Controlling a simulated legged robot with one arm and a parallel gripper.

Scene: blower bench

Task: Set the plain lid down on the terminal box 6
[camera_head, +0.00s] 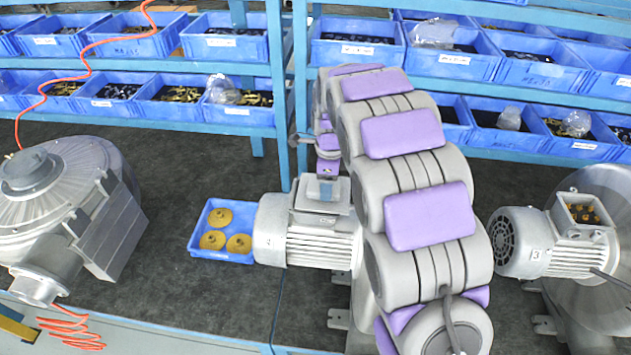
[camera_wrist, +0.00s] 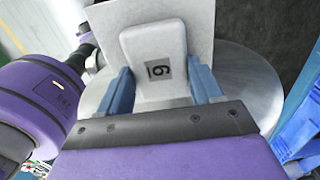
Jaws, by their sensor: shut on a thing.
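My gripper (camera_head: 325,190) is over the middle motor, its two blue fingers closed on a light grey lid (camera_head: 308,196). In the wrist view the lid (camera_wrist: 200,28) is a flat square plate with a rounded raised block labelled 6, and the fingers of my gripper (camera_wrist: 163,86) sit on either side of that block. The terminal box (camera_head: 320,219) on top of the middle motor (camera_head: 325,246) is directly below the lid, which hides its inside. I cannot tell whether the lid touches the box rim or hovers just above it.
A small blue tray (camera_head: 200,243) with several brass-coloured round parts stands left of the motor. A blower (camera_head: 75,190) stands at left. Another motor (camera_head: 530,243), labelled 3, with an open terminal box, is at right. Shelves of blue bins (camera_head: 225,48) line the back.

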